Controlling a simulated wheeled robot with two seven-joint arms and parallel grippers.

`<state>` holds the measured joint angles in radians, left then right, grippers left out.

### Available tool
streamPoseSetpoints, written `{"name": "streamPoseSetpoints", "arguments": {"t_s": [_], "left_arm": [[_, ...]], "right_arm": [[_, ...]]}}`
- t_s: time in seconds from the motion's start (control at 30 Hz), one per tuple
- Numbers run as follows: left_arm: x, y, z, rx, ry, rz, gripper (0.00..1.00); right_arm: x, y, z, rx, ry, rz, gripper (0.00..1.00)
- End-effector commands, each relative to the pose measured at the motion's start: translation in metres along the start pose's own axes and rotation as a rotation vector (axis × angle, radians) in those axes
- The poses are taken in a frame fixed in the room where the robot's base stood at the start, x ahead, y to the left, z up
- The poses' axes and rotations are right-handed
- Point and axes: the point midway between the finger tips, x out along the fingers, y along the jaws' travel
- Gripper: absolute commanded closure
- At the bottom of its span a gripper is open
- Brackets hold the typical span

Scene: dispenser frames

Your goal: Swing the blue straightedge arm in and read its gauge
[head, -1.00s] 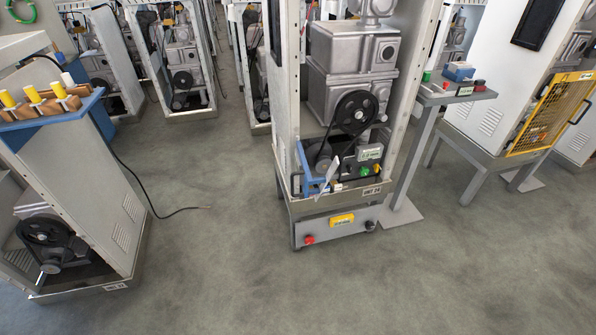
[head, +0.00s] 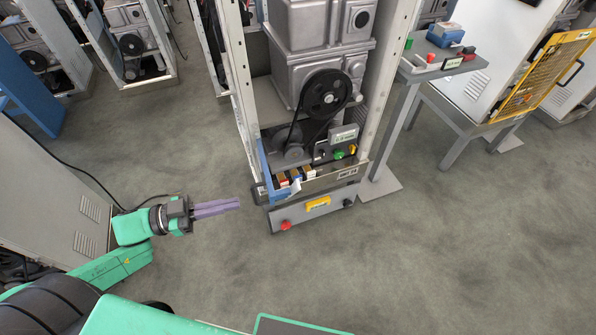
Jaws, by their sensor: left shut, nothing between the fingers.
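The blue straightedge arm (head: 264,174) shows at the lower left front of the middle dispenser frame (head: 240,110), beside its left post. A small pale piece (head: 293,187) sits near its front end; I cannot tell whether this is the gauge, and no reading is legible. My left gripper (head: 237,203) reaches in from the left with its purple fingers together and empty. It points at the frame and is apart from it, to the left of the blue arm. My right gripper is not in view.
The frame holds a black pulley (head: 325,93) and a grey front panel with a red button (head: 285,225) and a yellow label (head: 318,204). A side stand (head: 440,72) with small items is at right. A cable lies on the floor at left. Floor in front is clear.

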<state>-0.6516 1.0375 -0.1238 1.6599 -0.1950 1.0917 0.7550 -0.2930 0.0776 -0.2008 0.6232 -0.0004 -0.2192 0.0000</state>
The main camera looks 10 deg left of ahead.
Motion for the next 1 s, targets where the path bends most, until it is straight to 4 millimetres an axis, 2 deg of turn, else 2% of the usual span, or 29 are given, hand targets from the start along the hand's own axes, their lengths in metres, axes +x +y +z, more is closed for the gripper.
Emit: {"name": "streamPoseSetpoints", "arguments": {"t_s": [0.17,0.3,0.6,0.77,1.0], "left_arm": [[0.026,-0.001,0.000,0.004,0.004,-0.004,1.00],[0.057,-0.003,0.000,0.004,0.005,-0.007,1.00],[0.119,-0.003,-0.001,0.005,0.002,-0.009,1.00],[0.134,-0.003,0.001,0.004,0.000,-0.009,1.00],[0.136,-0.003,0.002,0.004,-0.002,-0.009,1.00]], "right_arm": [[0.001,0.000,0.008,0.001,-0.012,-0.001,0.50],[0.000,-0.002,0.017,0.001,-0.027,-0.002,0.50],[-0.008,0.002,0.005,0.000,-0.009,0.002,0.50],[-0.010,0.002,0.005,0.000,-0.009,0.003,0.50],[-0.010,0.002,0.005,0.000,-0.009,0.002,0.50]]}}
